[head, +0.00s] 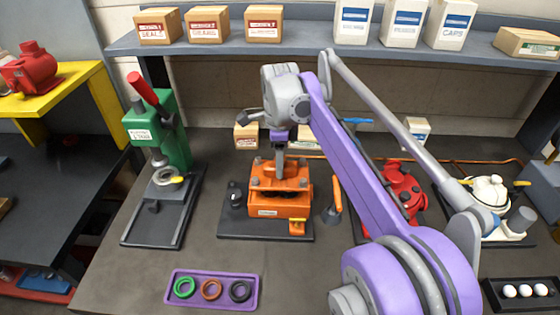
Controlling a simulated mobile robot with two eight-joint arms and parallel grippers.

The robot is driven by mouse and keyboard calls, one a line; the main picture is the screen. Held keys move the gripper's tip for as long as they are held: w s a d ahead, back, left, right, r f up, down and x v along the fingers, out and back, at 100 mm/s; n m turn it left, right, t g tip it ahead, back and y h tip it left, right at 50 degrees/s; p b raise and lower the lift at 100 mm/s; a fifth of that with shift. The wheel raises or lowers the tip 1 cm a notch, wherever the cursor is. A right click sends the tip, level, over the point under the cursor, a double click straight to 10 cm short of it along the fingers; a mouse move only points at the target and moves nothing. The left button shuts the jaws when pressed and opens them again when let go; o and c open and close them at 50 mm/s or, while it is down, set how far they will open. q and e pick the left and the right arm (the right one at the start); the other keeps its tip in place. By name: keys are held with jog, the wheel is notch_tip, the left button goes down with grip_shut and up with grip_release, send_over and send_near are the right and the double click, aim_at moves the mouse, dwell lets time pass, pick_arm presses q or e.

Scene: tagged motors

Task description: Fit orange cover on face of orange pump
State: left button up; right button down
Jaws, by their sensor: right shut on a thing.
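The orange pump (267,203) stands on a dark base plate near the middle of the bench. An orange cover (264,181), a flat plate with grey posts or bolts around it, is at the top of the pump. My right gripper (280,168) points down over the pump and is shut on the cover near its middle. The fingertips are partly hidden. I cannot tell whether the cover rests flat on the pump's face or is slightly above it. My left gripper is not in view.
A green press (165,130) stands to the left. A purple tray (212,302) with three rings lies in front. A red pump (402,190) and a white pump (489,192) stand to the right, partly behind my arm. A shelf with boxes runs along the back.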

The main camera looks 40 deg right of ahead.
jog(key=shift+f+b, duration=1.4)
jog(key=shift+f, duration=1.3)
jog(key=shift+c, duration=1.6)
grip_release()
jog(key=shift+r+p, duration=2.2)
jog(key=shift+r, duration=0.85)
jog(key=shift+r, duration=0.1)
notch_tip(320, 180, up, 10)
jog(key=shift+r+p, duration=0.25)
jog(key=shift+p, duration=0.25)
